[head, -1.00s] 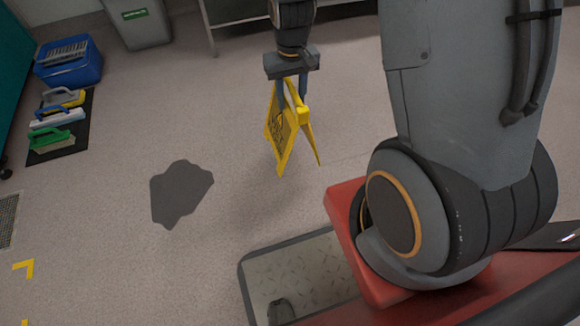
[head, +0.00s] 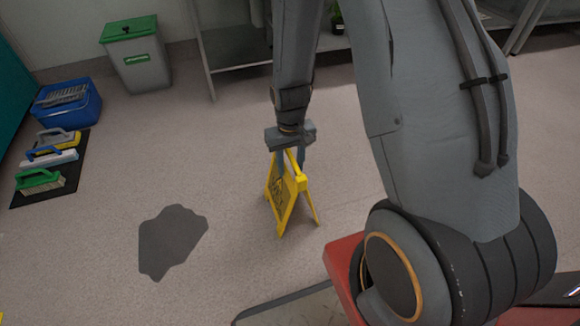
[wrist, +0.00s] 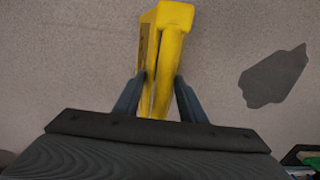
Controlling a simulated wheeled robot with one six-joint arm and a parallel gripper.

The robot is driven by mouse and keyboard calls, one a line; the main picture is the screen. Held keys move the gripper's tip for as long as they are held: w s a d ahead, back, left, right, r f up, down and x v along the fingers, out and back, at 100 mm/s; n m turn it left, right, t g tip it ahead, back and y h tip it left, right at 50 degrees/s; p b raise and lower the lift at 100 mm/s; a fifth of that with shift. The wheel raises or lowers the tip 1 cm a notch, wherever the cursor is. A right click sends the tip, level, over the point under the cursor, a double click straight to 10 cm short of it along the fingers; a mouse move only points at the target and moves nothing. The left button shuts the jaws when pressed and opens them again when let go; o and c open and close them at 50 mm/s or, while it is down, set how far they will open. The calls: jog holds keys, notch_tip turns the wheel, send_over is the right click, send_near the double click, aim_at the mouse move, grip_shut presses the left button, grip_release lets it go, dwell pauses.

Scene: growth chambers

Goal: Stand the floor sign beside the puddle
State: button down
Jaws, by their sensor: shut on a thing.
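The yellow floor sign (head: 283,200) is upright with its two panels spread in an A shape, to the right of the puddle in the head view. My gripper (head: 291,162) is shut on its top edge from above. In the wrist view the sign (wrist: 165,50) shows between the fingers of my gripper (wrist: 158,95). The dark grey puddle (head: 172,241) lies flat on the floor, with a strip of bare floor between it and the sign. It also shows in the wrist view (wrist: 273,77). I cannot tell whether the sign's feet touch the floor.
A black mat (head: 70,182) with several brushes and a blue bucket (head: 68,106) lie at the left. A grey bin with a green lid (head: 138,60) and a metal shelf (head: 235,45) stand at the back. The floor around the puddle is clear.

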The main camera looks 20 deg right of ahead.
jog(key=shift+r, duration=0.1)
jog(key=c, duration=1.1)
grip_release()
notch_tip(320, 180, up, 12)
jog(key=p, duration=0.6)
jog(key=shift+a, duration=0.1)
